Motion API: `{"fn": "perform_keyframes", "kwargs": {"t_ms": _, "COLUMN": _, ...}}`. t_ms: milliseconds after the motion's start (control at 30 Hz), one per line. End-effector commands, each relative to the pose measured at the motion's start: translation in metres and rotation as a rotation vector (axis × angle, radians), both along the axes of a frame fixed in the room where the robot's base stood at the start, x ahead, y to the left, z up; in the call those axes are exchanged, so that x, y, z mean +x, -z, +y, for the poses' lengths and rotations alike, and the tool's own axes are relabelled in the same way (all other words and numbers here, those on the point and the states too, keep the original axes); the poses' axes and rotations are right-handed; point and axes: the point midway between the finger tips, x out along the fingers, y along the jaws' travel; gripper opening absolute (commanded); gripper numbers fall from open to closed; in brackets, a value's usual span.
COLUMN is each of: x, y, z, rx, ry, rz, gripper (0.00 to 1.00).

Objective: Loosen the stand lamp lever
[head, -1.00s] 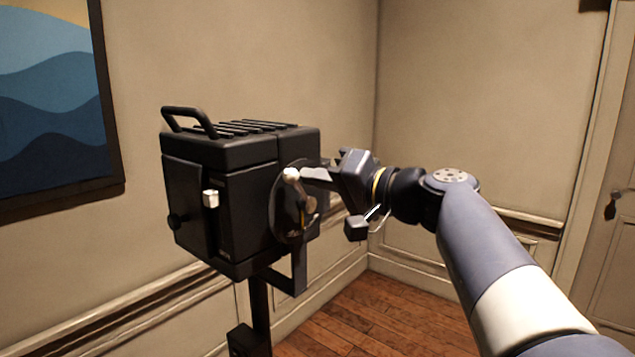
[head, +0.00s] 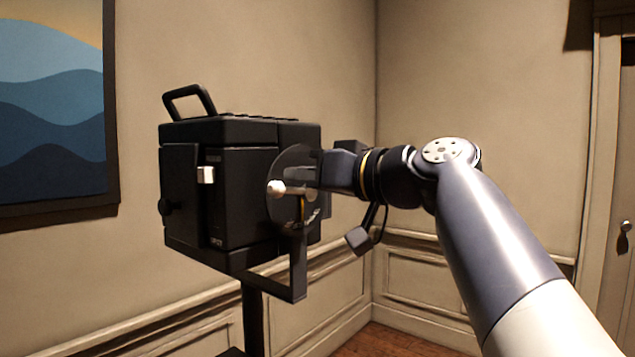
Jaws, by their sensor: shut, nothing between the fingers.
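The stand lamp is a black box-shaped head (head: 235,185) with a top handle, held by a bracket (head: 298,268) on a dark post. On its right side is a round dark disc (head: 287,160) with small markings. The lever, with a white ball knob (head: 277,188), lies about level across the disc, its knob toward the left. My gripper (head: 322,172) comes in from the right, close to the disc and lever. Its fingers are shut with nothing between them. The fingertips are partly lost against the dark disc, so I cannot tell whether they touch the lever.
A small light-coloured knob (head: 206,175) is on the lamp's front left. A framed wave painting (head: 50,110) hangs on the left wall. The room corner is behind my arm, and a door (head: 628,200) stands at far right.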

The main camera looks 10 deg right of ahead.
Motion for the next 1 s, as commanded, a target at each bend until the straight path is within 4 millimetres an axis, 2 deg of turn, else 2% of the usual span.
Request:
{"fn": "perform_keyframes", "kwargs": {"t_ms": 33, "x": -0.0007, "y": 0.0050, "z": 0.0009, "rx": -0.017, "ry": -0.001, "rz": -0.019, "gripper": 0.00}}
{"fn": "perform_keyframes", "kwargs": {"t_ms": 300, "x": -0.0022, "y": 0.0062, "z": 0.0026, "rx": -0.073, "ry": -0.001, "rz": -0.073, "gripper": 0.00}}
{"fn": "perform_keyframes", "kwargs": {"t_ms": 833, "x": -0.0021, "y": 0.0073, "z": 0.0029, "rx": -0.084, "ry": -0.003, "rz": -0.080, "gripper": 0.00}}
{"fn": "perform_keyframes", "kwargs": {"t_ms": 1000, "x": -0.0030, "y": 0.0000, "z": 0.0044, "rx": -0.084, "ry": -0.003, "rz": -0.080, "gripper": 0.00}}
